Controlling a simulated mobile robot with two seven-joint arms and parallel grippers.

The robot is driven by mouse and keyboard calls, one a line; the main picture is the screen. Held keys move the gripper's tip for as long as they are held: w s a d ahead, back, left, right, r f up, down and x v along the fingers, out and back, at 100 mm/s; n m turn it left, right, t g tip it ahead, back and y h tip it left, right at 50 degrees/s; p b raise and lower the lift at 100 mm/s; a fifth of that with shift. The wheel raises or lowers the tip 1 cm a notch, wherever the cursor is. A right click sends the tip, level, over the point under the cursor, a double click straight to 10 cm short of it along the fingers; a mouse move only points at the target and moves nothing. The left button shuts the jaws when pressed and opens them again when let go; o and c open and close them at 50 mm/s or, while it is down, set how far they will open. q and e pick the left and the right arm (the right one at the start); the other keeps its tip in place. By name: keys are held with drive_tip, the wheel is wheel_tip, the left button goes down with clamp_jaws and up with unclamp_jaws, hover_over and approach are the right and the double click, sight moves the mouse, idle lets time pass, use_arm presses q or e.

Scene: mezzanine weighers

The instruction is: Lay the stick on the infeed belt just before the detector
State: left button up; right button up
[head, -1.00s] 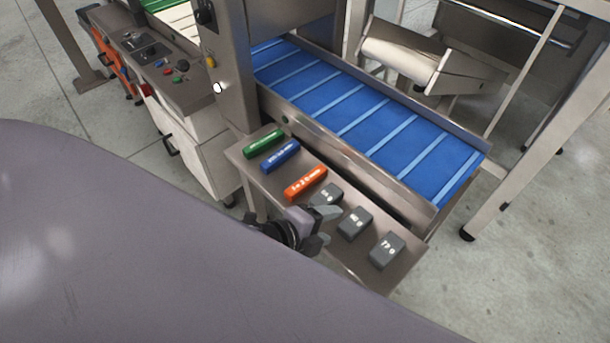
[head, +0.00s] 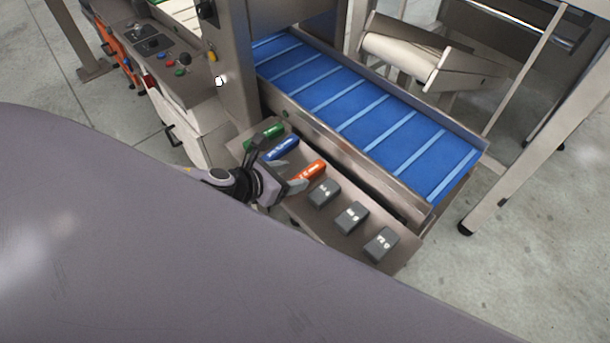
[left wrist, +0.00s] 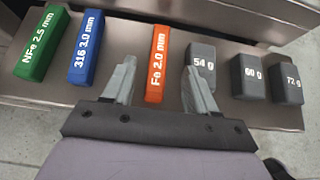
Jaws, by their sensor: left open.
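Three sticks lie side by side on a steel shelf (head: 300,208): green "NFe 2.5 mm" (left wrist: 42,45), blue "316 3.0 mm" (left wrist: 86,48) and orange "Fe 2.0 mm" (left wrist: 158,62). In the head view the green (head: 264,136), blue (head: 283,149) and orange (head: 310,170) sticks are partly covered by my gripper. My left gripper (head: 279,168) is open and empty, its fingers on either side of the orange stick in the left wrist view (left wrist: 159,75). I cannot tell its height. The blue infeed belt (head: 375,115) runs beside the shelf to the steel detector housing (head: 232,65). My right gripper is not in view.
Grey blocks marked 54 g (left wrist: 201,62), 60 g (left wrist: 249,76) and 72 g (left wrist: 285,82) stand right of the sticks. A steel side rail (head: 345,155) separates shelf and belt. The visible belt is bare. A control panel (head: 165,60) is at upper left.

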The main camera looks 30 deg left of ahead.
sight(303, 175)
use_arm(q)
drive_tip(key=shift+f+b+x, duration=0.25)
drive_tip(key=shift+b+x, duration=0.05)
drive_tip(key=shift+x, duration=2.2)
drive_tip(key=shift+s+a, duration=0.1)
drive_tip(key=shift+s, duration=0.05)
clamp_jaws()
